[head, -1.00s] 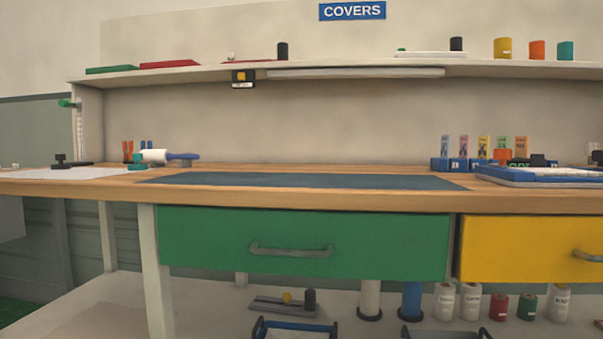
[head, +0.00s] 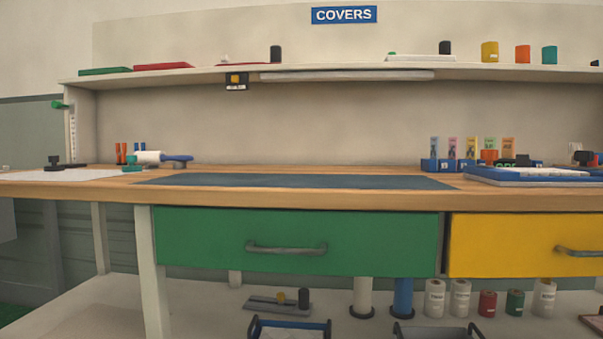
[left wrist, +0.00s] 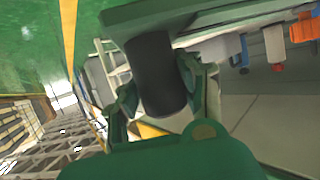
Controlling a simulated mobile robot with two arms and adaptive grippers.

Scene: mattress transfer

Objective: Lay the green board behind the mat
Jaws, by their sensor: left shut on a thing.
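The dark blue-grey mat (head: 290,181) lies flat on the wooden bench top in the head view, with a strip of bare wood behind it. In the left wrist view my left gripper (left wrist: 158,90) is shut on a thick dark cylindrical handle (left wrist: 155,75). The handle joins a green board (left wrist: 190,18), of which only part shows at the top of that view. Neither gripper shows in the head view, and my right gripper is in no view.
A white-and-blue roller (head: 160,157) and small tools stand behind the mat's left end. A blue rack of coloured packets (head: 465,162) and a blue-edged tray (head: 530,175) are at right. An overhead shelf (head: 330,72) carries flat covers and cylinders. Drawers (head: 295,238) are below the bench.

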